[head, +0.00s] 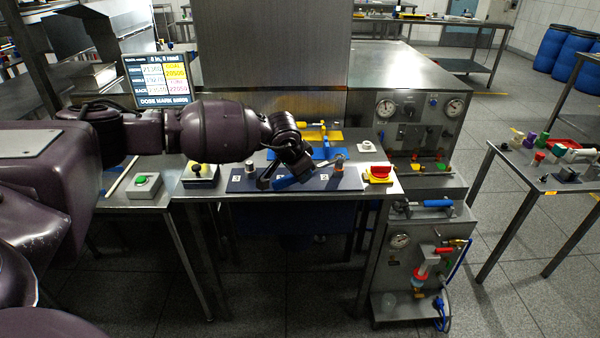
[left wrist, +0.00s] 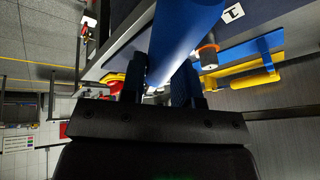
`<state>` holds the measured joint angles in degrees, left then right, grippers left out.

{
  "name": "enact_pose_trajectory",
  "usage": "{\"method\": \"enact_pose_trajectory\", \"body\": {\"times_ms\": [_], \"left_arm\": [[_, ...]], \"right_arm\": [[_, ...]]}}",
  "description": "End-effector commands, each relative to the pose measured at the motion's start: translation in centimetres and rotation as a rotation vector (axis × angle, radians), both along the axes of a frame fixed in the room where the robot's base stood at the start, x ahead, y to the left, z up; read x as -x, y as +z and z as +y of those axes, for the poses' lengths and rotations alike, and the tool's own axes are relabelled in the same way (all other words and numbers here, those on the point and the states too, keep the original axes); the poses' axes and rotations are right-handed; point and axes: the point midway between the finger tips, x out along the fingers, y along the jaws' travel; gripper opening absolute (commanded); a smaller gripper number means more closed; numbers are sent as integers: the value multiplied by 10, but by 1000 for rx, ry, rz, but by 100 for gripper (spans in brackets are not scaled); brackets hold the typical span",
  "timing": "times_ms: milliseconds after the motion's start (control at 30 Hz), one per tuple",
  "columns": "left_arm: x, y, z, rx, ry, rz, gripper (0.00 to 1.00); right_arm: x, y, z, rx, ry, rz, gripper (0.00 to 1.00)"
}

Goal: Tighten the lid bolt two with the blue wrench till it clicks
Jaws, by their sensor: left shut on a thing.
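My left gripper (head: 277,182) reaches in from the left over the dark blue board and is shut on the blue wrench (head: 295,182). In the left wrist view the wrench's thick blue handle (left wrist: 187,35) runs between the two fingers (left wrist: 158,88). The wrench points right, toward an upright metal bolt (head: 339,161) at the board's right end. The wrist view shows a metal post with an orange ring (left wrist: 208,50) beside the handle. I cannot tell whether the wrench touches the bolt. Another silver post (head: 250,168) stands at the board's left. My right gripper is not in view.
The dark blue board (head: 345,182) carries white number labels. Behind it are a blue plate and a yellow plate with handles (head: 325,133). A red button (head: 379,172) stands right of the board, a black-knobbed box (head: 200,174) left. A gauge panel (head: 425,125) stands at the right.

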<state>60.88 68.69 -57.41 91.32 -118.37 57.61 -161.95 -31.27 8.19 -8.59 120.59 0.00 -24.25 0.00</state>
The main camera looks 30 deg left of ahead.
Motion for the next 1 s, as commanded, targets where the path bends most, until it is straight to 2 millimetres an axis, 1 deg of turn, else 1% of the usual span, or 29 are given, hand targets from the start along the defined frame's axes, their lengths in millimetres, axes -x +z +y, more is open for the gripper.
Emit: {"method": "enact_pose_trajectory", "body": {"times_ms": [467,1000], "left_arm": [[0,5,0,0,0,-2,0],[-1,31,0,0,0,-4,0]], "right_arm": [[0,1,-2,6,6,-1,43],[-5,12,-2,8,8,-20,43]]}}
